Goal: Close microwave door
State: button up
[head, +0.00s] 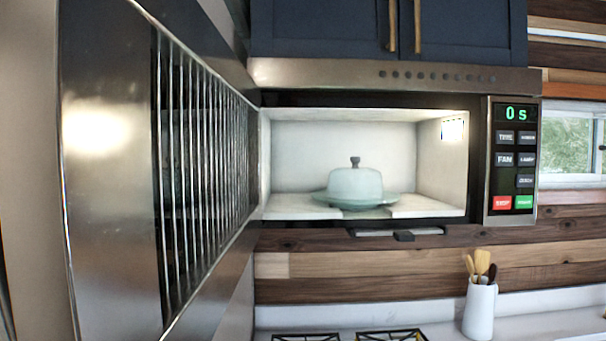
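The microwave (400,73) hangs under dark blue cabinets in the head view. Its door (110,190) stands wide open on the left, swung out toward me, and fills much of the left side of the view. The lit white cavity (345,140) is exposed. Inside it sits a pale green domed dish (355,187) with a dark knob, on a plate. The control panel (515,160) on the right reads "0 s". My gripper is not in view.
Below the microwave are a wooden plank wall (350,265), a white counter and stove grates (390,335). A white utensil holder (480,308) stands at the lower right. A window (568,145) is at the far right. The space before the cavity looks clear.

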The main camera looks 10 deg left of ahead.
aim_at(131, 131)
jog(key=k+j+u, duration=0.1)
jog(key=k+j, duration=0.15)
jog(key=j, duration=0.15)
jog(key=k+j+u, duration=0.1)
jog(key=k+j, duration=0.15)
jog(key=j, duration=0.15)
jog(key=k+j+u, duration=0.1)
jog(key=k+j, duration=0.15)
jog(key=j, duration=0.2)
jog(key=i+j, duration=0.1)
jog(key=j, duration=0.65)
jog(key=i+z, duration=0.05)
